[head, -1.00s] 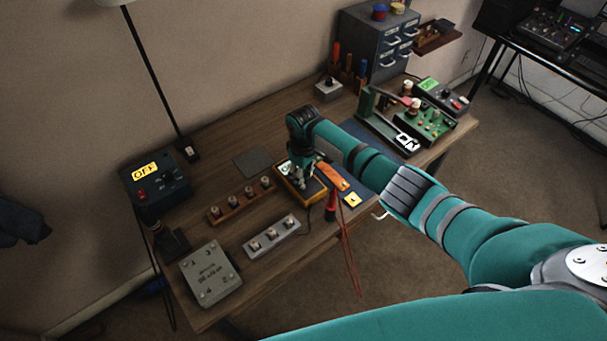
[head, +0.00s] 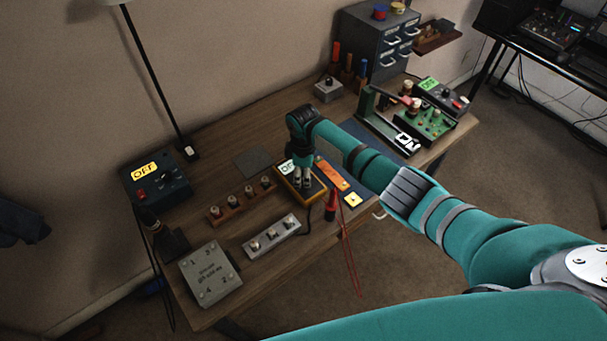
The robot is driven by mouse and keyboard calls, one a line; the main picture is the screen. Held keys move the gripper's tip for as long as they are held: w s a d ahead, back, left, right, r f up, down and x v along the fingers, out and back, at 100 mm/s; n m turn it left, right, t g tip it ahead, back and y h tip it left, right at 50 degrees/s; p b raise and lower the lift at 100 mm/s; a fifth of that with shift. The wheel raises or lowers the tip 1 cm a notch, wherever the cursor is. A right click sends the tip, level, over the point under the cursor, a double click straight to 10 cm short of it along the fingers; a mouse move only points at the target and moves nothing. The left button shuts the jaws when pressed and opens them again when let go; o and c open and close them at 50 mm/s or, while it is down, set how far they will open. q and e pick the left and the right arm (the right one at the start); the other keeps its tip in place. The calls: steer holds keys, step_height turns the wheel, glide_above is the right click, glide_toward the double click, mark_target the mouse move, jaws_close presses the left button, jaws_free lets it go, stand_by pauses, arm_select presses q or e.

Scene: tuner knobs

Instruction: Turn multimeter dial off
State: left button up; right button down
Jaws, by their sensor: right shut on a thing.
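The multimeter (head: 289,190) is a yellow-edged dark box lying on the wooden table. Part of its pale display (head: 286,167) shows at its upper left, with writing only partly visible. My right gripper (head: 303,186) points down onto the multimeter's face, its fingers shut on the dial. The dial itself is hidden by the fingers, so its pointer position cannot be seen. My left gripper is not in view.
A red probe (head: 331,205) with red leads stands right of the multimeter. An orange tool (head: 331,175) lies close by. Knob racks (head: 272,236) and a grey box (head: 210,273) sit at the front left. A power supply (head: 157,180) reads OFF.

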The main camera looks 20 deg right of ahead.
stand_by(0.3)
steer(key=c, duration=1)
jaws_free()
step_height(320, 180, up, 12)
steer(key=shift+r, duration=0.1)
